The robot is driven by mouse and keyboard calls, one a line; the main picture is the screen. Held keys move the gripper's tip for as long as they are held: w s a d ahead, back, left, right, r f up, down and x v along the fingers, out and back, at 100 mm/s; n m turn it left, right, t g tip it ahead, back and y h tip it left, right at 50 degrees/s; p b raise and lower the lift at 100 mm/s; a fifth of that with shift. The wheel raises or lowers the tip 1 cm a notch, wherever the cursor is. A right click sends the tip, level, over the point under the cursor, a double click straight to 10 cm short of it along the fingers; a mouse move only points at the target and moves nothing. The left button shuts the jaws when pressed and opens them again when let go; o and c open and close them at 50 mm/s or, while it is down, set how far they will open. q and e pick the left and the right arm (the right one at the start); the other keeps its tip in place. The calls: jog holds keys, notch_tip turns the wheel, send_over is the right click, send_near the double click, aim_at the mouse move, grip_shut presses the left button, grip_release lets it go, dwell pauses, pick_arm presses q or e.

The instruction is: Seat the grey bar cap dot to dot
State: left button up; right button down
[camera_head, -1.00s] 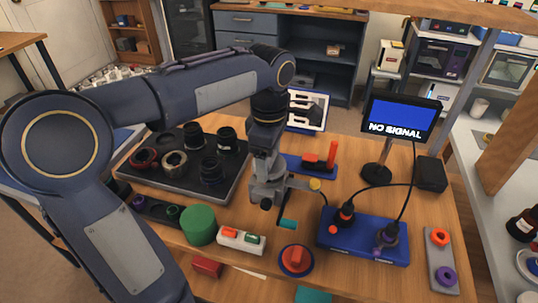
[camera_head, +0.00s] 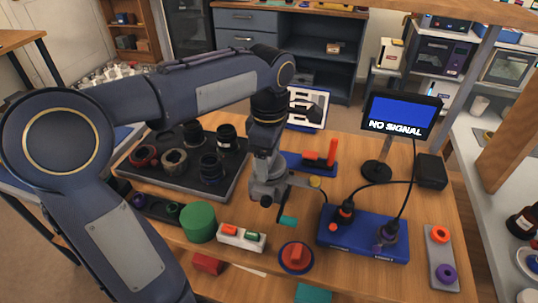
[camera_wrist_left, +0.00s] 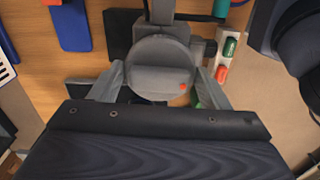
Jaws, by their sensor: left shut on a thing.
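The grey bar cap (camera_wrist_left: 160,65) is a round grey disc with a small red dot near its edge in the left wrist view. My left gripper (camera_wrist_left: 162,85) is shut on it, with one finger at each side. My right gripper is not in view.
A black tray (camera_head: 226,190) of lens parts lies to the left. A green cylinder (camera_head: 198,222), white block (camera_head: 240,238) and red knob on a round base (camera_head: 296,256) are in front. A blue box (camera_head: 340,243) with cables and a monitor (camera_head: 398,118) are to the right.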

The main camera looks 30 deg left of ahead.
pick_arm(q)
jog(key=shift+f, duration=0.5)
dwell(0.8)
